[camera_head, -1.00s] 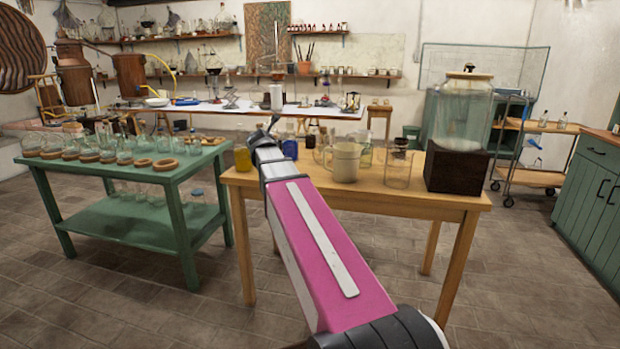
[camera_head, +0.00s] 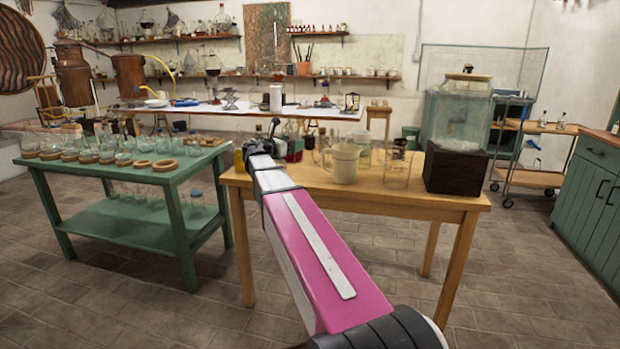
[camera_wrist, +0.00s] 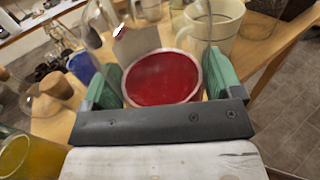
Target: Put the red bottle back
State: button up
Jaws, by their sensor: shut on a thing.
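The red bottle (camera_wrist: 162,80) shows in the wrist view as a round dark-red shape with a pale rim. My gripper (camera_wrist: 164,82) is shut on it, with a green finger pad on each side. In the head view the red bottle (camera_head: 294,157) shows only in part beside my gripper (camera_head: 289,150), over the left part of the wooden table (camera_head: 400,199). My arm hides much of it. I cannot tell whether its base touches the table.
A blue bottle (camera_wrist: 82,67) stands close by, left of the red one in the wrist view. A cream mug (camera_head: 344,163), glass beakers (camera_head: 397,168) and a yellow jar (camera_head: 239,160) share the table. A large glass tank (camera_head: 461,118) stands at its right end.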

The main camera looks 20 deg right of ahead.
jog(key=shift+w+d, duration=0.1)
jog(key=shift+d, duration=0.1)
jog(key=shift+w+d+f, duration=1.05)
jog(key=shift+d+f, duration=0.45)
jog(key=shift+f, duration=0.3)
jog(key=shift+w+d+f, duration=1.1)
jog(key=shift+d+f, duration=0.45)
jog(key=shift+f, duration=0.2)
jog(key=shift+w+d+f, duration=1.05)
jog(key=shift+d+f, duration=0.45)
jog(key=shift+f, duration=0.3)
jog(key=o, duration=1.2)
jog(key=shift+f, duration=0.1)
jog(key=v, duration=1.2)
